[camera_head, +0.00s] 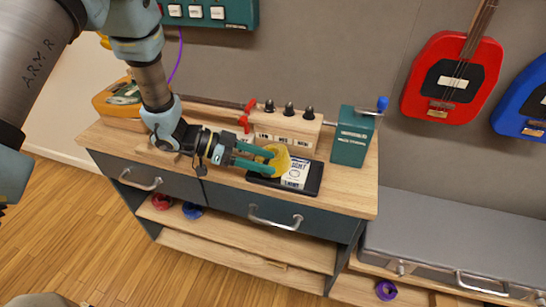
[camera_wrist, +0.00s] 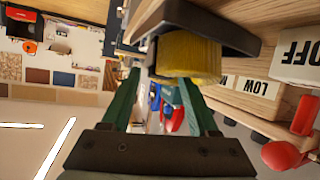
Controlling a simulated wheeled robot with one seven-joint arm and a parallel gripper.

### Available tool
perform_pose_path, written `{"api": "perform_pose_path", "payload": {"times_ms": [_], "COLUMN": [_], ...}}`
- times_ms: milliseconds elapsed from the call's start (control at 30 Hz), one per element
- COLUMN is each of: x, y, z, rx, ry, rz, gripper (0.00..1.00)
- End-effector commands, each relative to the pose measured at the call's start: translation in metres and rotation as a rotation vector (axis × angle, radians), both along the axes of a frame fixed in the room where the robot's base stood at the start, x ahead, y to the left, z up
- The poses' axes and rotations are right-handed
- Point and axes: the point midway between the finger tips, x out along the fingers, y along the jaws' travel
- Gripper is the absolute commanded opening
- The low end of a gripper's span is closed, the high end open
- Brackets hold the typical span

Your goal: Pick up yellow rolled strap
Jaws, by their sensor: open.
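The yellow rolled strap (camera_head: 279,152) sits on a black tray (camera_head: 262,180) on the wooden cabinet top, beside a white label card (camera_head: 297,172). My gripper (camera_head: 268,163) reaches in from the left with its green fingers open, their tips at the strap. In the wrist view the strap (camera_wrist: 190,57) is at the far end of the fingers (camera_wrist: 160,82), toward the right finger. The dark tray (camera_wrist: 225,30) shows above it there. Whether either finger touches the strap is not clear.
A wooden box with black knobs (camera_head: 288,129) stands just behind the tray. A green box with a crank (camera_head: 351,138) stands right of it. A yellow-orange case (camera_head: 119,102) is at the left end. Red and blue guitars (camera_head: 452,80) hang on the wall.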

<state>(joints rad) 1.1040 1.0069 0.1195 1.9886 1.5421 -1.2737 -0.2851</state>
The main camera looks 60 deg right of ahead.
Motion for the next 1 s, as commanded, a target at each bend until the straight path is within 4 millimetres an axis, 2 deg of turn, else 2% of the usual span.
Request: {"api": "perform_pose_path", "payload": {"times_ms": [133, 633, 1000], "x": [0.0004, 0.0004, 0.0004], "y": [0.0002, 0.0003, 0.0005], "z": [-0.0002, 0.0000, 0.0001], "rx": [0.000, 0.000, 0.000], "ry": [0.000, 0.000, 0.000], "rz": [0.000, 0.000, 0.000], "gripper": [0.58, 0.02, 0.00]}}
